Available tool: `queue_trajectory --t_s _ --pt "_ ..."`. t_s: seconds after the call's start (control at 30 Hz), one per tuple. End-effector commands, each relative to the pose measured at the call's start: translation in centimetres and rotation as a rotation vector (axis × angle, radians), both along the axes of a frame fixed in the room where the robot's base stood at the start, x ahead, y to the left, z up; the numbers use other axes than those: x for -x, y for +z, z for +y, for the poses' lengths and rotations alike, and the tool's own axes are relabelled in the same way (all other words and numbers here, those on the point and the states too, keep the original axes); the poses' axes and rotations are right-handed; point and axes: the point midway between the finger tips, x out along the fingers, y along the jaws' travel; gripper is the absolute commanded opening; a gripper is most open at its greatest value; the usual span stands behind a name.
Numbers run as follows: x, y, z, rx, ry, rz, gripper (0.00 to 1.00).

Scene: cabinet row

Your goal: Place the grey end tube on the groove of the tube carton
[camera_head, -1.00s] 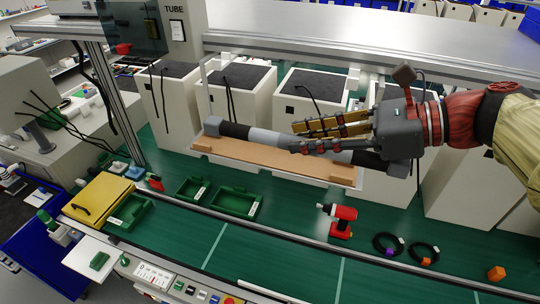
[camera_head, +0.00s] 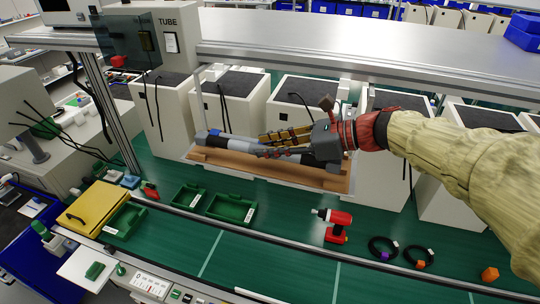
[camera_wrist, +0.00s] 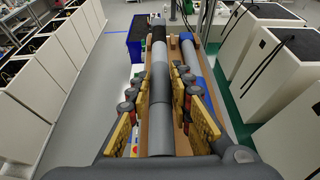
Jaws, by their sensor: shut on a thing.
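The long tube carton (camera_head: 275,171) is a brown tray lying lengthwise across the back of the green bench. A long tube with a grey section (camera_head: 238,143) and dark sections lies along it, partly hidden by my gripper (camera_head: 262,145). In the wrist view, my gripper (camera_wrist: 159,112) has its yellow-padded fingers on both sides of a grey tube (camera_wrist: 160,90), which has a black far part. It is shut on this tube, low over the carton. Another grey tube with blue parts (camera_wrist: 205,78) runs beside it on the right. Whether the held tube touches the groove cannot be told.
White bins (camera_head: 233,107) stand close behind the carton, under a metal shelf (camera_head: 330,40). Green trays (camera_head: 231,207), a red drill (camera_head: 336,226) and black cable rings (camera_head: 383,247) lie in front. The green surface between them is partly clear.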

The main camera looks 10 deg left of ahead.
Motion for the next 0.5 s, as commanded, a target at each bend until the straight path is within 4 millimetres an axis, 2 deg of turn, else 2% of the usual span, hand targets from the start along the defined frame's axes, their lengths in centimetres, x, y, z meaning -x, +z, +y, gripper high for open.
queue_trajectory --t_s 0.1,0.2,0.5 --pt "0.0 -1.9 0.0 0.000 0.000 0.005 0.00" --pt "0.0 -2.8 0.0 0.000 0.000 0.003 0.00" --pt "0.0 -3.1 0.0 0.000 0.000 0.002 0.00"
